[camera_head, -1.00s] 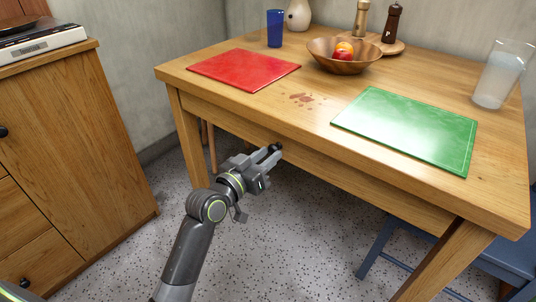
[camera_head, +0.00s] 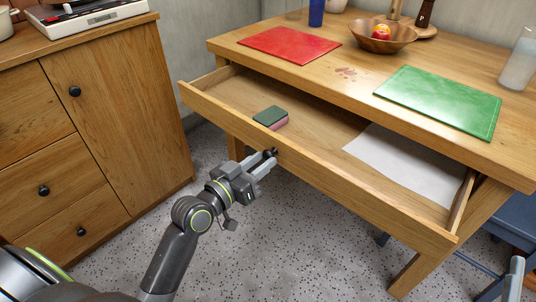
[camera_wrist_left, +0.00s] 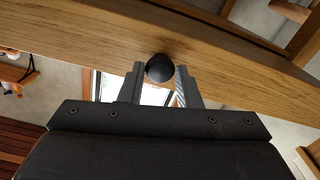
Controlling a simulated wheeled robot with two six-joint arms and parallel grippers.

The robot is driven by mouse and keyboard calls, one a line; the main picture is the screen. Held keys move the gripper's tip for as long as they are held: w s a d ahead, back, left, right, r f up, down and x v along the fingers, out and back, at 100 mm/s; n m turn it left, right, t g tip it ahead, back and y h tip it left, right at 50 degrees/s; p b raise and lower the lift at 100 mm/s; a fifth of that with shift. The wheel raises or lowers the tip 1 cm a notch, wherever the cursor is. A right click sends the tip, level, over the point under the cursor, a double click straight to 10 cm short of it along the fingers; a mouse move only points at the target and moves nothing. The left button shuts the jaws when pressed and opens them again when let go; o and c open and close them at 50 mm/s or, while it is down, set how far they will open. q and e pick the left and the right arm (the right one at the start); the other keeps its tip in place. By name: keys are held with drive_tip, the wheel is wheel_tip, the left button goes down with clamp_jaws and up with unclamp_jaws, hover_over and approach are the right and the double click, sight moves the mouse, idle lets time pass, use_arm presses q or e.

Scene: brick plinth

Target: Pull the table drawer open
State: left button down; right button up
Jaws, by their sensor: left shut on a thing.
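The table drawer (camera_head: 335,182) is pulled out of the wooden table (camera_head: 355,95), and its inside shows. In it lie a green and pink sponge-like block (camera_head: 270,116) and a white sheet (camera_head: 405,163). My left gripper (camera_head: 267,160) is at the middle of the drawer front, shut on the dark round knob (camera_head: 273,152). In the left wrist view the knob (camera_wrist_left: 160,68) sits between the two fingers (camera_wrist_left: 159,85), against the wooden front.
On the tabletop are a red mat (camera_head: 289,43), a green mat (camera_head: 440,98), a fruit bowl (camera_head: 383,38), a blue cup (camera_head: 316,12) and a clear glass (camera_head: 518,65). A wooden cabinet (camera_head: 120,100) stands at left. Speckled floor (camera_head: 290,240) lies clear below the drawer. A blue chair (camera_head: 505,230) is at right.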

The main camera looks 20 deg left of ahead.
use_arm(q)
drive_tip(key=shift+s+a, duration=0.2)
drive_tip(key=shift+s, duration=0.35)
use_arm(e)
drive_tip(key=shift+f, duration=0.3)
use_arm(q)
drive_tip(key=c, duration=1.1)
unclamp_jaws()
drive_tip(key=shift+o, duration=0.2)
drive_tip(key=shift+s+a, duration=0.15)
drive_tip(key=shift+s, duration=0.15)
drive_tip(key=v, duration=1.6)
drive_tip(key=shift+s+b, duration=0.35)
drive_tip(key=shift+s, duration=0.05)
use_arm(e)
drive_tip(key=shift+s+a+r+n+t+y, duration=0.2)
drive_tip(key=shift+s+r+t, duration=0.15)
drive_tip(key=shift+r, duration=0.3)
drive_tip(key=shift+s+a+r+n+t+y, duration=0.1)
drive_tip(key=shift+s+r+n+t+y, duration=0.15)
drive_tip(key=shift+r+t, duration=0.3)
drive_tip(key=shift+s+a+r+n+t+y, duration=0.15)
drive_tip(key=shift+s+r+t, duration=0.15)
drive_tip(key=shift+r, duration=0.4)
